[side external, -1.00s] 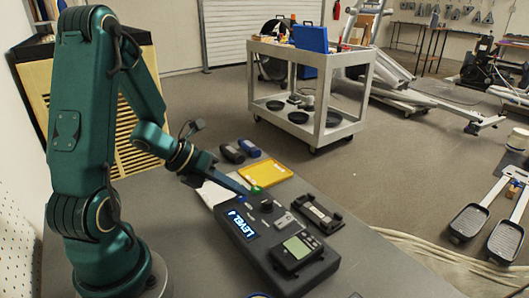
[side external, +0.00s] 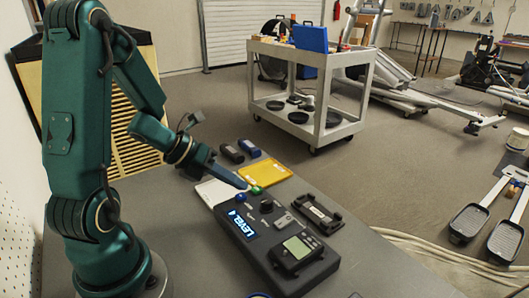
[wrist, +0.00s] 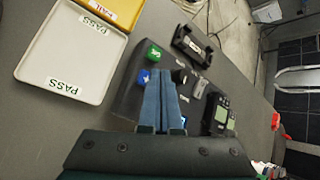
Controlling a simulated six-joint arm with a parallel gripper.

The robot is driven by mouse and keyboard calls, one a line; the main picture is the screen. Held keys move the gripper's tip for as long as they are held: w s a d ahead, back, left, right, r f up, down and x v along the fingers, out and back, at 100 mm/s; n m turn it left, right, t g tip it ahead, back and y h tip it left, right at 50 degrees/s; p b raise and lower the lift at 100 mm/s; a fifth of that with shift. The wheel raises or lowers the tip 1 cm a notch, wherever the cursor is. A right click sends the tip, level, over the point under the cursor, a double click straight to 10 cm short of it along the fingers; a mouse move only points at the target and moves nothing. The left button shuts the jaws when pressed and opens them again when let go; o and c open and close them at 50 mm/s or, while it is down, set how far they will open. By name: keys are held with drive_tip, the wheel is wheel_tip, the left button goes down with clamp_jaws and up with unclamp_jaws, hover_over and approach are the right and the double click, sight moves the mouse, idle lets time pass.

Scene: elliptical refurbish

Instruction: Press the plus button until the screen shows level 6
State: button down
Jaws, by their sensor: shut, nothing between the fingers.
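The dark console (side external: 263,258) lies on the grey bench, and its lit screen (side external: 242,225) reads LEVEL 4. A green button (side external: 256,190) and a blue button (side external: 240,197) stand at its far end; both also show in the wrist view, green (wrist: 154,53) and blue (wrist: 144,77). Their symbols are too small to read surely, so I cannot tell which is plus. My gripper (side external: 247,187) is shut and empty, with its blue fingertips just above and between the buttons in the side view. In the wrist view the tips (wrist: 160,74) lie close beside both buttons. Contact is not clear.
A black knob (side external: 266,205) and a handheld meter (side external: 297,248) sit on the console. A black cradle (side external: 317,211) lies to its right. A yellow tray (side external: 265,172) and a white PASS tray (wrist: 62,55) lie beyond it. Two dark devices stand farther back.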

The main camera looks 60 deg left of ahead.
drive_tip(key=shift+r, duration=2.5)
idle(0.8)
wheel_tip(320, 180, up, 4)
drive_tip(key=shift+f, duration=0.1)
drive_tip(key=shift+f, duration=0.1)
drive_tip(key=shift+f, duration=4.35)
drive_tip(key=shift+f, duration=0.1)
drive_tip(key=shift+f, duration=0.3)
